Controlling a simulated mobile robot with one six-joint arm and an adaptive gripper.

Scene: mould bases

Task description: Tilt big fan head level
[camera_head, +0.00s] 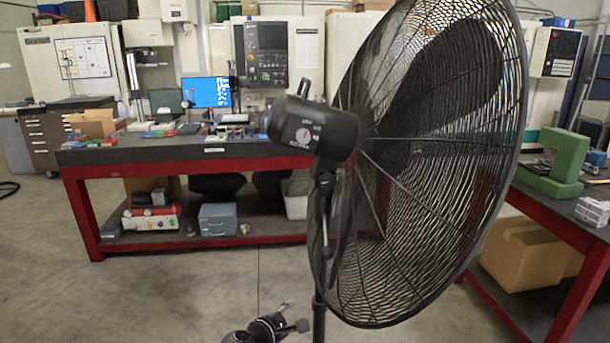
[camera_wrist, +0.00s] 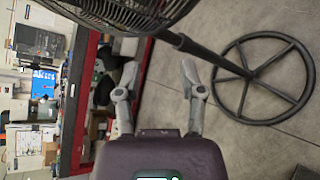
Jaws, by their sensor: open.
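The big black fan head shows in the head view, with its round wire cage (camera_head: 440,170) at right of centre and its motor housing (camera_head: 315,130) behind it on the left. The cage leans, its top further right than its bottom. The stand pole (camera_head: 319,315) runs down below the housing. In the wrist view, part of the cage (camera_wrist: 130,12) shows at the top, with the pole (camera_wrist: 205,52) and ring base (camera_wrist: 228,92). My gripper (camera_head: 297,314) is low, left of the pole. In the wrist view its fingers (camera_wrist: 159,68) are apart, with nothing between them.
A red-framed workbench (camera_head: 190,154) with tools stands behind. Another red-framed bench (camera_head: 560,205) at right bears a green block-shaped object (camera_head: 560,160), with a cardboard box (camera_head: 528,255) below. The concrete floor (camera_head: 150,290) at front left is clear.

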